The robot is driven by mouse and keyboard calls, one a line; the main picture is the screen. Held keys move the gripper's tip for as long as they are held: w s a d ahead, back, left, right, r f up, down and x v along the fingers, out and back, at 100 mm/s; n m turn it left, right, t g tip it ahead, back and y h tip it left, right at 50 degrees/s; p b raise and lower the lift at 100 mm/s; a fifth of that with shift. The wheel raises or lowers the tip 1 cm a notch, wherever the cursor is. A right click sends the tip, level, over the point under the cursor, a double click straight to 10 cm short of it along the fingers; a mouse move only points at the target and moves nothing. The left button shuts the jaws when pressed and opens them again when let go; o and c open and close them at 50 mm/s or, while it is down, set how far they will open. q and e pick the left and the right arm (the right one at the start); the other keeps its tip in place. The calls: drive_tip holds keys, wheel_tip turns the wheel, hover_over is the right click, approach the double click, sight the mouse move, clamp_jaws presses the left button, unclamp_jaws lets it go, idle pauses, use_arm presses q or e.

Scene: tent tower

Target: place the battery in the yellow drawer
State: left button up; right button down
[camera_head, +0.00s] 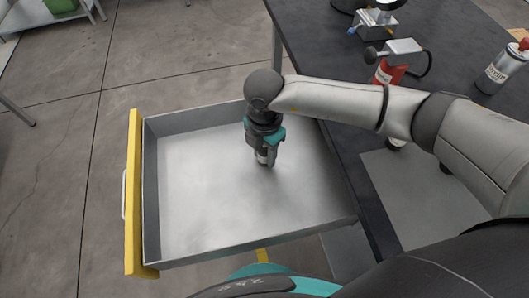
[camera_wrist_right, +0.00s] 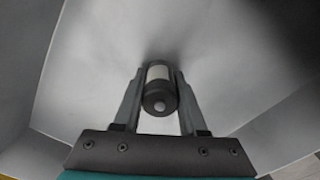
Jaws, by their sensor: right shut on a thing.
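The yellow drawer (camera_head: 134,200) is pulled open, with a yellow front at the left and a bare grey metal inside. My right gripper (camera_head: 265,160) points down inside the drawer, right of its middle. It is shut on the battery (camera_head: 263,156), a small dark cylinder with a light band. In the right wrist view the battery (camera_wrist_right: 158,88) sits between the two fingers (camera_wrist_right: 159,95), its end facing the camera. Its lower end is close to the drawer floor; I cannot tell whether it touches. My left gripper is not in view.
A dark table (camera_head: 440,80) stands to the right of the drawer. On it are a red canister (camera_head: 388,72), a silver spray can (camera_head: 503,68) and a metal device (camera_head: 376,24). The drawer floor around my right gripper is clear.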

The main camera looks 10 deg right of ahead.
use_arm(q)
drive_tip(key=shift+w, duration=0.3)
use_arm(e)
drive_tip(key=c, duration=0.9)
unclamp_jaws()
drive_tip(key=shift+f, duration=0.1)
drive_tip(key=o, duration=0.4)
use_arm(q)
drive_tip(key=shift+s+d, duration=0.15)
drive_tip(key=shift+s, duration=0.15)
use_arm(e)
drive_tip(key=shift+o, duration=0.2)
